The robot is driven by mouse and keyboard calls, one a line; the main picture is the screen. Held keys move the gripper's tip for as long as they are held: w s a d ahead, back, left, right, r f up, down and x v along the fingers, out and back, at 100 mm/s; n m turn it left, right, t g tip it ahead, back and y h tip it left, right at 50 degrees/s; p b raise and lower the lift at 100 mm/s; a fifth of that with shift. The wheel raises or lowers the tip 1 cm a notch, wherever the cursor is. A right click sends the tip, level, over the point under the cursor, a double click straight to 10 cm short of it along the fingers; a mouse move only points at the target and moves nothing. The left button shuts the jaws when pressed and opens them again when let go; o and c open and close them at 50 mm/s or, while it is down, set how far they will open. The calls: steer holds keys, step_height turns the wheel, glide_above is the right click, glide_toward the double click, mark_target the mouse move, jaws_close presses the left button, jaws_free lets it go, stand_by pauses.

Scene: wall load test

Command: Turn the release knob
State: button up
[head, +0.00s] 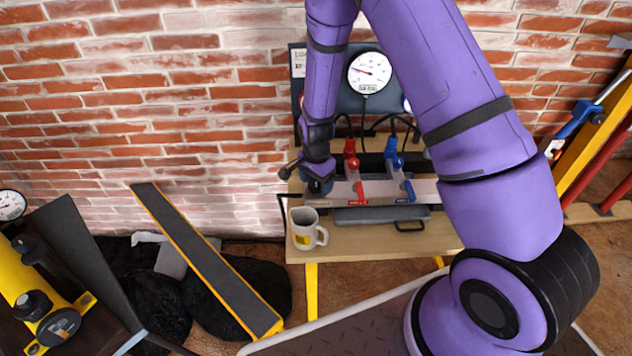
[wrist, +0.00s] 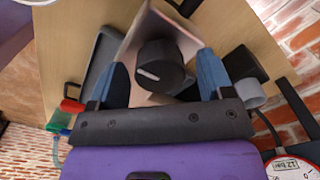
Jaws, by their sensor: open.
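The release knob appears to be the round black knob with a white pointer line (wrist: 160,72) in the wrist view, on a pale metal block. My gripper (wrist: 162,62) is open, with one blue finger on each side of this knob and a visible gap to each. How deep the fingertips reach along the knob is hard to tell. In the head view my gripper (head: 318,178) points down at the left end of the bench, and the knob is hidden beneath it.
A wooden bench (head: 340,246) carries a mug (head: 304,240), a red lever (head: 351,150), a blue lever (head: 392,152) and a grey tray (head: 365,215). A dial gauge (head: 369,72) stands behind against the brick wall (head: 150,100). Black hoses run near the levers.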

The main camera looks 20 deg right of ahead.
steer(key=shift+f, duration=0.15)
steer(key=c, duration=0.9)
steer(key=shift+c, duration=0.2)
